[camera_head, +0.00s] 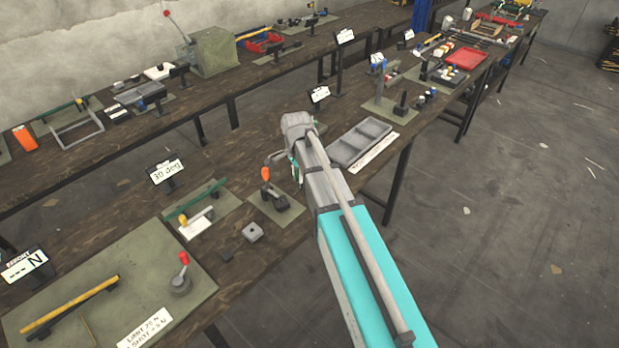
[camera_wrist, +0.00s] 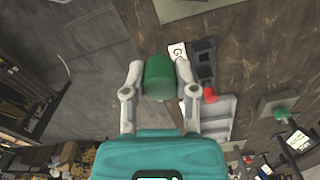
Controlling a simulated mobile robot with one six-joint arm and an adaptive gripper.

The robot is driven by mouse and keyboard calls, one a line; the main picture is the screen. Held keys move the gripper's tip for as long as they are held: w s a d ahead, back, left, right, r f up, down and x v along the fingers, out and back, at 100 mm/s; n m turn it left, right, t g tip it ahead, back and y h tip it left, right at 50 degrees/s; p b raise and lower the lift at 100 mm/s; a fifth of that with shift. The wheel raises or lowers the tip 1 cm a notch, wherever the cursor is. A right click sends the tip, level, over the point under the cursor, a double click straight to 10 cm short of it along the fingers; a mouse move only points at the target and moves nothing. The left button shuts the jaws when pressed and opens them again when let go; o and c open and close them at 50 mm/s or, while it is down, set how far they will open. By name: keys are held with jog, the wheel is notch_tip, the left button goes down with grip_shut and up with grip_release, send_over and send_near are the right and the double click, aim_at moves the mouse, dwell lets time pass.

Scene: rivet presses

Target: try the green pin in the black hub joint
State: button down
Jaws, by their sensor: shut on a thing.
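A green pin (camera_wrist: 160,78), a thick cylinder, sits between the two grey fingers of my gripper (camera_wrist: 160,72) in the wrist view. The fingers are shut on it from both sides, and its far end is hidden. In the head view my own arm covers the gripper and the pin. I cannot pick out the black hub joint for certain. A dark block with openings (camera_wrist: 204,62) lies beyond the right finger in the wrist view, beside a white label.
In the head view, an orange-handled clamp (camera_head: 266,174) stands left of my arm. A grey compartment tray (camera_head: 360,143) lies to its right. Sign stands line the bench; the floor at right is largely clear.

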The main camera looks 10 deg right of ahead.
jog(key=w+a+f+b, duration=0.1)
jog(key=w+a+f, duration=0.1)
jog(key=a, duration=0.4)
jog(key=shift+w, duration=0.65)
jog(key=shift+f+b, duration=0.15)
jog(key=shift+b, duration=0.2)
jog(key=shift+f+b, duration=2.5)
jog(key=shift+f+b, duration=1.4)
jog(key=shift+b, duration=0.05)
jog(key=shift+r, duration=0.2)
dwell(0.8)
jog(key=shift+r+p, duration=2.85)
jog(key=shift+p, duration=0.2)
